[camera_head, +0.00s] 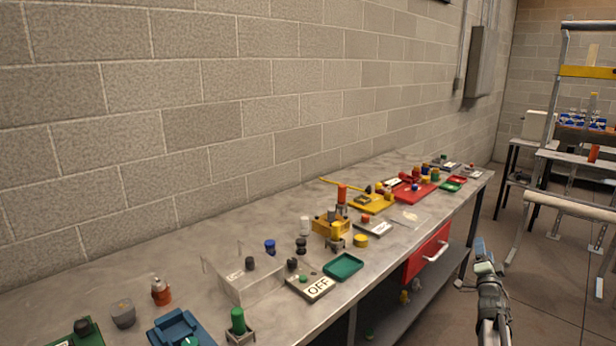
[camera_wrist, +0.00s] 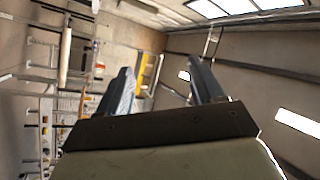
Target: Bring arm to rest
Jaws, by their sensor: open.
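My gripper (camera_head: 482,258) is at the lower right of the head view, raised upright in front of the bench's front edge and apart from it. In the wrist view my gripper (camera_wrist: 160,88) shows two fingers spread apart with nothing between them. The wrist view looks past the fingers toward the ceiling and far walls, tilted. My arm runs down out of the bottom of the head view below the gripper.
A long metal workbench (camera_head: 150,262) along the block wall holds several small items, among them a green tray (camera_head: 343,266) and an OFF switch box (camera_head: 310,286). Racks stand at the right. The floor (camera_head: 545,300) beside the gripper is clear.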

